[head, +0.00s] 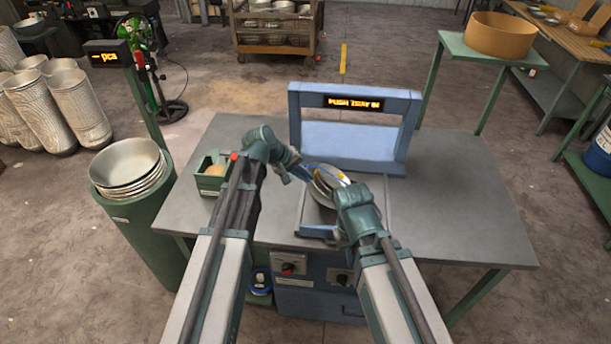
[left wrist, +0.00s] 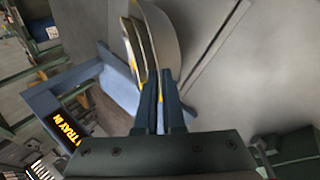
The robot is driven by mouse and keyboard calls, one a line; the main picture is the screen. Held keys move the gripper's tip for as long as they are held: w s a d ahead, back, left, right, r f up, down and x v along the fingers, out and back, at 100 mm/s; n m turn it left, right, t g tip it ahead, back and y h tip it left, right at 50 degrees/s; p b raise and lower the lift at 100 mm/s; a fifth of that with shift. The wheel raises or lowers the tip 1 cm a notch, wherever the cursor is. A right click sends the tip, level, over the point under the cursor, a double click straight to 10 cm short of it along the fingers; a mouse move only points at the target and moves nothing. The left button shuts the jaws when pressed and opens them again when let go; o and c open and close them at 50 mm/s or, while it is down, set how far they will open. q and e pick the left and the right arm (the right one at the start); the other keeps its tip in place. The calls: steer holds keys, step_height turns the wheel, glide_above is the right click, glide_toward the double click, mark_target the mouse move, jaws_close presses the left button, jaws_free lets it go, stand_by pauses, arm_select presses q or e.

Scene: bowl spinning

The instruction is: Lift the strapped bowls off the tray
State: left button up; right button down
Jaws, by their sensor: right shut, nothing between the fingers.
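The strapped bowls (head: 322,186) are a small metal stack with yellow strap over them, above the grey tray (head: 316,215) in front of the blue arch. In the left wrist view the bowls (left wrist: 158,42) show edge-on, their rims running down between my left fingers. My left gripper (head: 305,173) reaches in from the left and is shut on the bowls' rim; the left wrist view shows its fingers (left wrist: 160,105) close together. My right gripper (head: 342,190) is shut and empty beside the bowls' right side; its fingertips are mostly hidden. Whether the bowls touch the tray is hard to tell.
The blue arch machine (head: 355,130) with a lit sign stands behind the bowls. A small green box (head: 212,175) sits at the table's left. A green bin with stacked bowls (head: 128,165) stands left of the table (head: 460,215). The table's right side is clear.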

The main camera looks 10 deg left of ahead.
arm_select(q)
steer(key=o, duration=0.5)
steer(key=shift+p+v, duration=5.65)
steer(key=shift+v, duration=1.25)
